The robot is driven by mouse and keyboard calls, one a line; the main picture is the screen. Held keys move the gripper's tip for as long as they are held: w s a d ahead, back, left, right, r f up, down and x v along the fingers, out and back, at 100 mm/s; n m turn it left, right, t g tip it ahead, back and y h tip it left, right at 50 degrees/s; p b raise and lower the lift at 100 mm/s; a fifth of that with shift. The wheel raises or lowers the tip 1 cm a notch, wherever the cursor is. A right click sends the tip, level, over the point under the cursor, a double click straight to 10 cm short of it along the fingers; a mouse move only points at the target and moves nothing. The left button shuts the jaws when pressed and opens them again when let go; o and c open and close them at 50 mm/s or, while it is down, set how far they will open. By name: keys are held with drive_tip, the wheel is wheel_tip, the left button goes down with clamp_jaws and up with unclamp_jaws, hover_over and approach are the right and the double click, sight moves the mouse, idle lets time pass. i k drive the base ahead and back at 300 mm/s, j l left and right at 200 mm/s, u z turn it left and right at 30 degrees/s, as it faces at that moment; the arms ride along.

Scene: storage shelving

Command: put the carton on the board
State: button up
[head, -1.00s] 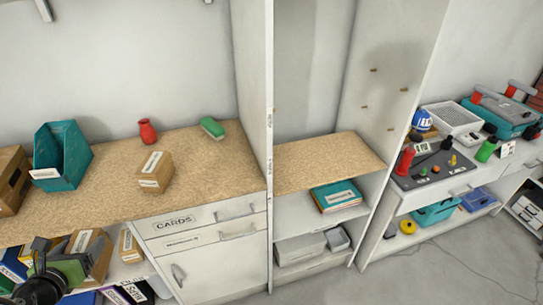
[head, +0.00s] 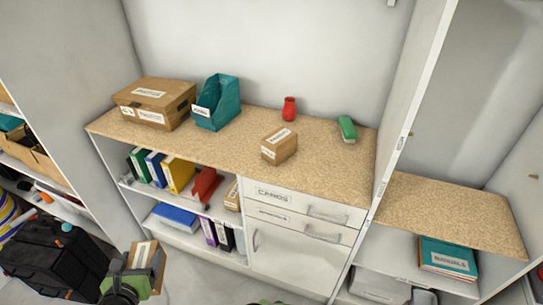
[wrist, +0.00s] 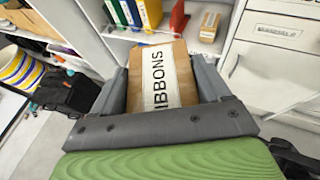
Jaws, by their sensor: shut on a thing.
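A brown carton (head: 153,252) with a white label is held by my gripper (head: 140,266), low at the bottom left in the head view. In the wrist view the carton (wrist: 165,75) shows the word RIBBONS on its label, and my gripper (wrist: 160,88) has a grey finger on each side of it. The speckled tan board-like top (head: 225,155) of the cabinet lies higher and farther off. I cannot tell whether this is the board of the task. The carton's lower end is hidden by my gripper.
On the tan top stand a large box (head: 155,103), a teal file holder (head: 216,103), a red vase (head: 289,109), a green-topped eraser (head: 347,129) and another small carton (head: 279,147). A black bag (head: 55,255) is at left. An upright panel (head: 405,110) divides the cabinet.

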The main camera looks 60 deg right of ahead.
sight(419, 208)
drive_tip(key=k+u, duration=0.4)
drive_tip(key=k, duration=1)
